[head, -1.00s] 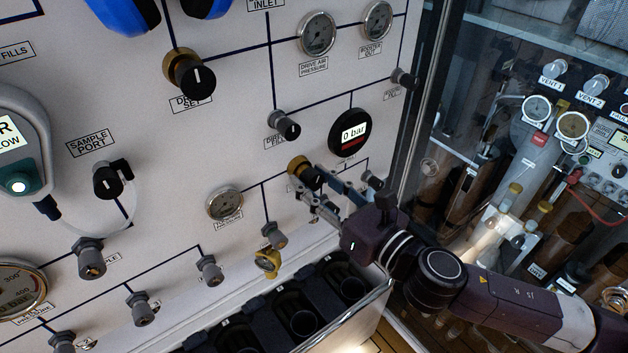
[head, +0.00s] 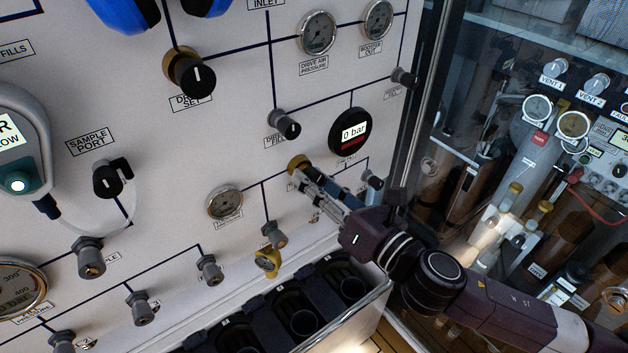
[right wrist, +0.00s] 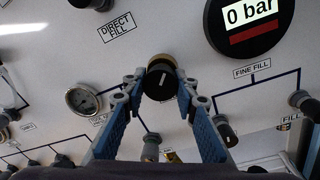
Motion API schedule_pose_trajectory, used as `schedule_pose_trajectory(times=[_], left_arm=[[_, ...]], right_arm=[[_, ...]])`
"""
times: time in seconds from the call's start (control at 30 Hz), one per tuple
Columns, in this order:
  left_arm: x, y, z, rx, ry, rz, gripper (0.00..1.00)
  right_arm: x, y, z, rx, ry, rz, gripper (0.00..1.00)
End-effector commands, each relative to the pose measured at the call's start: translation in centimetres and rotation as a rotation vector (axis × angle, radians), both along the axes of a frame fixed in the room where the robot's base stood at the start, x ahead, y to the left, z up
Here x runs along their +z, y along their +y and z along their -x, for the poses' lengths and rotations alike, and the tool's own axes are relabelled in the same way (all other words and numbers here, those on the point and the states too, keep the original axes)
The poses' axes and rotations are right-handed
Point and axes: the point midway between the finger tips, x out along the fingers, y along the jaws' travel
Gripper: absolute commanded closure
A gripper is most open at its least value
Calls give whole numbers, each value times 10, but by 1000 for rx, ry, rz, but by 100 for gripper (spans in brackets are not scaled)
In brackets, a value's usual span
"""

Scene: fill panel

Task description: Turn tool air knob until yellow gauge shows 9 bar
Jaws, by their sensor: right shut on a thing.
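A black knob with a brass collar and a white mark (right wrist: 160,82) sits between the fingers of my right gripper (right wrist: 161,88). The mark points nearly straight up, tilted slightly right. In the head view its brass collar (head: 297,163) shows at my fingertips; the rest is mostly hidden. My right gripper (head: 306,177) is shut on this knob. A small round dial gauge (head: 224,203) is left of the knob, also in the right wrist view (right wrist: 82,99); its needle is too small to read, and I cannot tell that it is yellow. My left gripper is out of view.
A black digital gauge (head: 350,131) reading 0 bar is above right. A direct fill knob (head: 285,124) is just above my gripper. A yellow fitting (head: 267,262) and a rack of black holders (head: 290,310) lie below. A glass cabinet edge (head: 420,110) stands to the right.

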Motion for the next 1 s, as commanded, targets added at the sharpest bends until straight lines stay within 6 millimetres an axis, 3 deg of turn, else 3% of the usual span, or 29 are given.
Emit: schedule_pose_trajectory(times=[1.0], left_arm=[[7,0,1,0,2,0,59]], right_arm=[[2,1,1,1,534,-738,97]])
